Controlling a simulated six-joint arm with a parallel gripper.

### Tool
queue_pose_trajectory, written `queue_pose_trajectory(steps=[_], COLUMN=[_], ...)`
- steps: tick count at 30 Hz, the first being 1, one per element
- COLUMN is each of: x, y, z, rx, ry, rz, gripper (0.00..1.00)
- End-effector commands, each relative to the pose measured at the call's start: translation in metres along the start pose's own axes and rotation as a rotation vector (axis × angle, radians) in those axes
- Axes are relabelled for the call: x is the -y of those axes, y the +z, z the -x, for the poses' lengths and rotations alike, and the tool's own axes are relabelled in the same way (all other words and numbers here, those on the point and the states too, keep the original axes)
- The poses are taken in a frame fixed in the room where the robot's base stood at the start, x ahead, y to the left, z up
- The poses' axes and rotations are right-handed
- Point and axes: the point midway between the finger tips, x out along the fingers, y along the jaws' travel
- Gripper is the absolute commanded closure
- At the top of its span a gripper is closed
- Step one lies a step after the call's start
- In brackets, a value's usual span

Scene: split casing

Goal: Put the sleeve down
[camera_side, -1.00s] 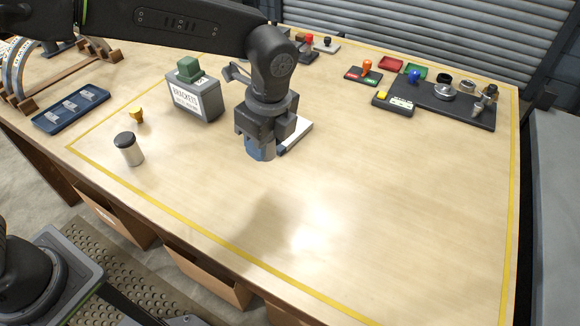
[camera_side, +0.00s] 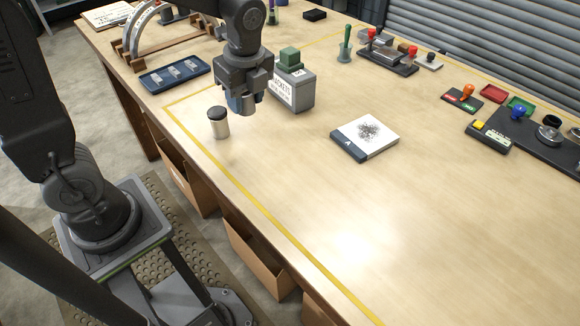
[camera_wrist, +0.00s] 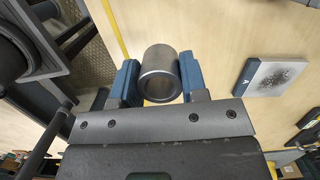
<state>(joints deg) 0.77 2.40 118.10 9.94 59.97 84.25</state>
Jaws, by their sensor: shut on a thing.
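The sleeve (camera_wrist: 158,75) is a short, hollow grey metal cylinder in the wrist view. Its open bore faces the camera. My gripper (camera_wrist: 157,84) is shut on it, with a blue finger pressed against each side.
The grey box (camera_side: 293,92) with a green block stands to the right. A blue tray (camera_side: 175,75) lies behind left. A white pad (camera_side: 366,136) lies mid-table. The front right of the table is clear.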

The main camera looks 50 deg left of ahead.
Motion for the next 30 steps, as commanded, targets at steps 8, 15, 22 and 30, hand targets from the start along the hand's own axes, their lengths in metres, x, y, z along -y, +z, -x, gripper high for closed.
queue_pose_trajectory(steps=[8, 15, 22, 30], x=[0.009, 0.017, 0.018, 0.018], y=[-0.062, -0.107, -0.119, -0.123], z=[-0.026, -0.045, -0.057, -0.088], rx=[0.000, 0.000, 0.000, 0.000], ry=[0.003, 0.001, 0.002, 0.001], rz=[-0.009, -0.004, 0.000, 0.000], gripper=[0.89, 0.89, 0.89, 0.89])
